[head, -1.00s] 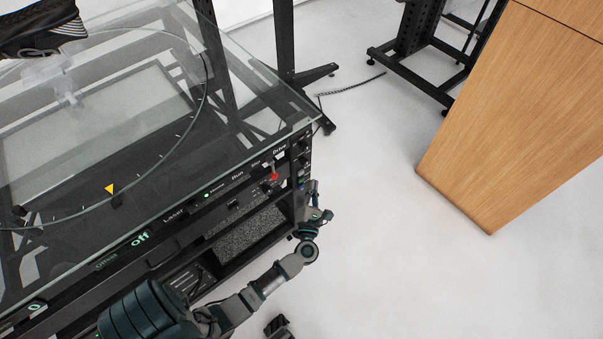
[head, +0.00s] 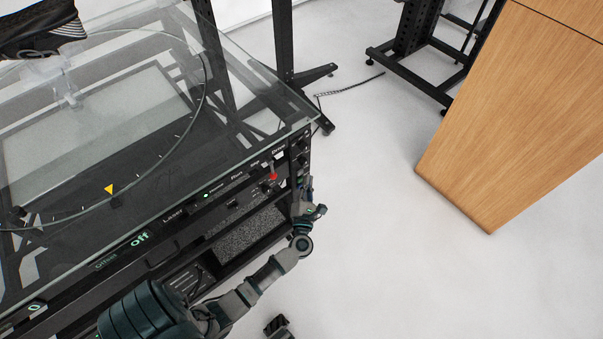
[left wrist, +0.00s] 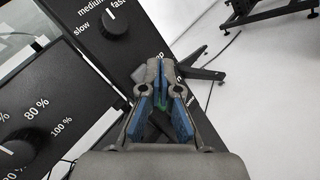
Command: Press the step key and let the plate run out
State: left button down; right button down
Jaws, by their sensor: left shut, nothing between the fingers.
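The turntable's clear round plate (head: 150,158), with tick marks at its rim, lies at the left of the head view. A dark shoe (head: 40,30) sits over it on a clear stand. The black control panel (head: 180,215) runs along the front, with small printed labels and keys; I cannot make out the step key for certain. My left gripper (head: 305,185) is at the panel's right end. In the left wrist view the left gripper (left wrist: 162,75) is shut and empty, its tips over the panel's edge. Whether they touch a key is hidden.
A red button (head: 272,176) is left of the gripper. The wrist view shows a speed knob (left wrist: 112,22) and a percent knob (left wrist: 20,148). A wooden cabinet (head: 515,110) stands at right, with clear floor (head: 390,240) between.

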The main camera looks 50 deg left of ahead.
pick_arm(q)
jog(key=shift+a, duration=0.25)
dwell(0.6)
jog(key=shift+a+r, duration=0.1)
jog(key=shift+a, duration=0.1)
jog(key=shift+a, duration=0.5)
dwell(0.6)
jog(key=shift+d, duration=1)
jog(key=shift+s+d, duration=0.15)
jog(key=shift+d, duration=1.05)
jog(key=shift+s+d, duration=0.1)
jog(key=shift+d, duration=1.1)
